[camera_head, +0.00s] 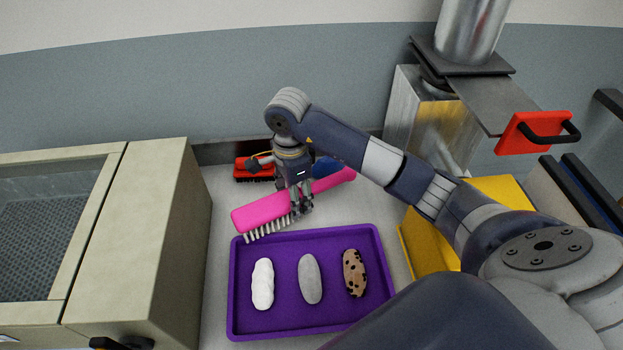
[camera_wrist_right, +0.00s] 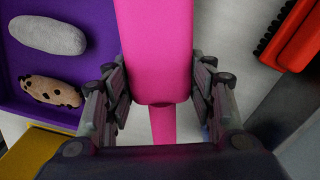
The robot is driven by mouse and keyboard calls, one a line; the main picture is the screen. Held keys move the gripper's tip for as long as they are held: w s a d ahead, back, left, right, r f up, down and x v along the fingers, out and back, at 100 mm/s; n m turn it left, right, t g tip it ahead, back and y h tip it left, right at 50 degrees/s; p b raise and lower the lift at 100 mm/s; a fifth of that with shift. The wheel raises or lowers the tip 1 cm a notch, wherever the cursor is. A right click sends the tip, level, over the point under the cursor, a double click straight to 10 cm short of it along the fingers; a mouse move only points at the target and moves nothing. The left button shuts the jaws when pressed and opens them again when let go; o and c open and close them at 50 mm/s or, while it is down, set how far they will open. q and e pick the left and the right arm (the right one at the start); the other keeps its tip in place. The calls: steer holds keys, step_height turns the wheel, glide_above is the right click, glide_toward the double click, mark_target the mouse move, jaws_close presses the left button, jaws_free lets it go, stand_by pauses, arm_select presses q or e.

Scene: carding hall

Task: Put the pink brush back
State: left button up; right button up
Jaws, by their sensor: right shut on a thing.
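The pink brush (camera_head: 264,212) has pale bristles along its lower edge and a handle pointing up to the right. My right gripper (camera_head: 300,208) is shut on it near the middle, behind the purple tray. In the right wrist view the pink brush (camera_wrist_right: 154,50) runs between the two fingers of my right gripper (camera_wrist_right: 162,100). I cannot tell whether the bristles touch the table. My left gripper is not in view.
The purple tray (camera_head: 300,334) holds a white, a grey and a spotted brown roll. A red brush (camera_head: 254,175) lies behind my gripper, with a blue item (camera_head: 327,166) beside it. A beige machine (camera_head: 160,230) stands left, a yellow box (camera_head: 420,245) right.

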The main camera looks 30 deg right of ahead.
steer(key=w+d+f+p, duration=0.1)
steer(key=d, duration=0.2)
steer(key=w+d+f+p, duration=0.1)
steer(key=d+p, duration=0.1)
steer(key=d, duration=0.1)
steer(key=w+d+f+p, duration=0.1)
steer(key=w+d, duration=0.1)
steer(key=d, duration=0.1)
steer(key=shift+f+p, duration=0.3)
steer(key=shift+f, duration=0.05)
steer(key=shift+w+f, duration=0.1)
steer(key=shift+f, duration=0.35)
steer(key=shift+f, duration=0.1)
steer(key=o, duration=1)
